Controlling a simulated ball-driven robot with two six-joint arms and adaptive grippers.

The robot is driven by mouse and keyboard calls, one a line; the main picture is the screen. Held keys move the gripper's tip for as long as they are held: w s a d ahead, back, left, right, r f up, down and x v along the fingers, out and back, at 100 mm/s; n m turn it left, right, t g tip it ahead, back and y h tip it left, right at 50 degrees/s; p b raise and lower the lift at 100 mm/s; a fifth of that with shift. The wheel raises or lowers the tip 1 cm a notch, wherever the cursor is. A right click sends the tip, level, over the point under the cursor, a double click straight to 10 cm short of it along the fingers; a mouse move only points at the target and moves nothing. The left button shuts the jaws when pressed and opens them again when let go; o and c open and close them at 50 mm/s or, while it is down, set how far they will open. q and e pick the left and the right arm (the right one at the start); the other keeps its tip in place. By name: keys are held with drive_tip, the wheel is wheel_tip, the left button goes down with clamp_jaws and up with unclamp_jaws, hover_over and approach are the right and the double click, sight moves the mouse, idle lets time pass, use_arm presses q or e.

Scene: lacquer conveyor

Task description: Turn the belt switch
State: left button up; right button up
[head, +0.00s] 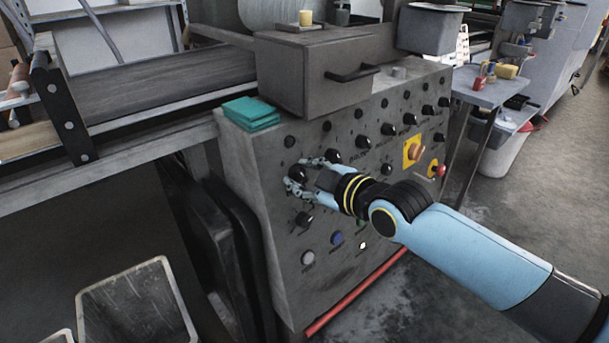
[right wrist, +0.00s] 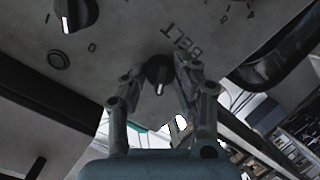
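The belt switch (right wrist: 158,74) is a small black knob with a white pointer line, under the printed word BELT on a grey panel. My right gripper (right wrist: 157,75) has its two fingers on either side of the knob. The fingers stand apart, and a gap shows at least on the left of the knob. In the head view my right gripper (head: 301,174) reaches from the right to the panel's left part, around the dark knob (head: 296,173). Fine contact cannot be told there. My left gripper is not in view.
A grey box (head: 310,75) stands above. Grey bins (head: 135,305) are at lower left.

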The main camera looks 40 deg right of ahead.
clamp_jaws()
drive_tip(key=shift+m, duration=0.9)
drive_tip(key=shift+m+y, duration=0.4)
drive_tip(key=shift+m, duration=0.8)
drive_tip(key=m, duration=0.3)
drive_tip(key=shift+f, duration=0.1)
drive_tip(key=shift+d+m+y+b, duration=0.1)
drive_tip(key=shift+m+y+b, duration=0.45)
drive_tip(key=shift+m, duration=1.25)
